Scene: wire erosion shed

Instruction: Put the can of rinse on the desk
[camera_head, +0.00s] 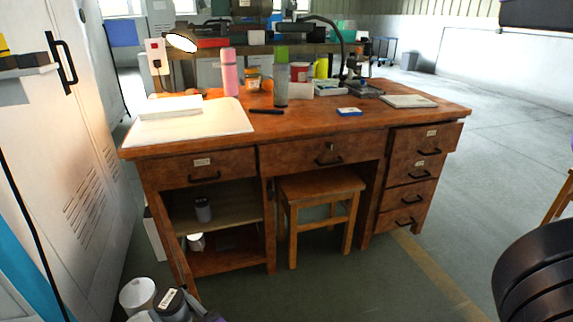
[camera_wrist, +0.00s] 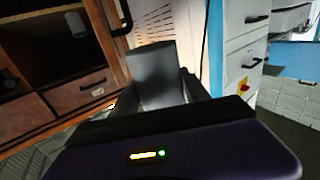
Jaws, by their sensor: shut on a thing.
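The can of rinse (camera_wrist: 155,75) is a plain grey cylinder between my fingers in the wrist view. My gripper (camera_wrist: 157,90) is shut on it, one finger on each side. In the head view a pale round-ended can (camera_head: 137,294) shows at the bottom left beside my dark wrist, in front of the desk and below its top. The brown wooden desk (camera_head: 300,128) stands in the middle of the head view. The lower part of the held can is hidden by my gripper.
The front middle top is fairly clear. A stool (camera_head: 320,184) stands underneath; a cabinet (camera_head: 50,140) is left.

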